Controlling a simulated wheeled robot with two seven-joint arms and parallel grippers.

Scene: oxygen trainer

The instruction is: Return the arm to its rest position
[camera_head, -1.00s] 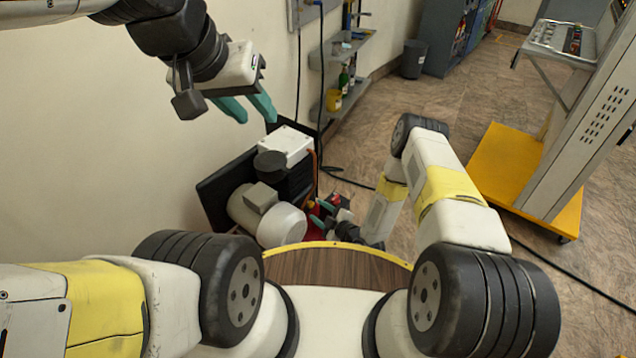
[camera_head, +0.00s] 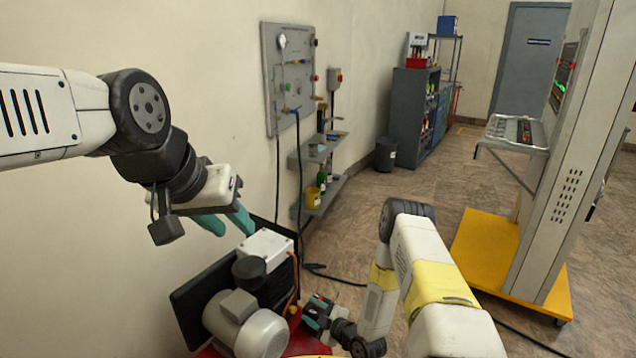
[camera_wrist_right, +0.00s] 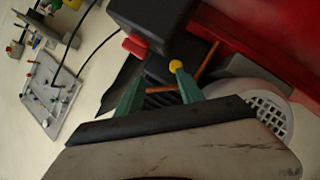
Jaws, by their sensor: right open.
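My left arm comes in from the left in the head view, and its gripper (camera_head: 236,226) hangs in front of the wall with teal fingers apart and nothing between them. My right arm reaches down beside the compressor (camera_head: 246,325); its gripper (camera_head: 318,314) is low, at the machine's right side. In the right wrist view the right gripper (camera_wrist_right: 160,78) is open, its two teal fingers apart and empty. A yellow knob (camera_wrist_right: 176,66) shows close to the right fingertip and a red part (camera_wrist_right: 135,46) beyond the fingers; whether they touch cannot be told.
A wall panel (camera_head: 288,75) with gauges and shelves (camera_head: 318,190) with bottles stand beyond the compressor. A black cable lies on the floor. A tall console (camera_head: 560,180) on a yellow base (camera_head: 480,262) stands right. The middle floor (camera_head: 430,190) is clear.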

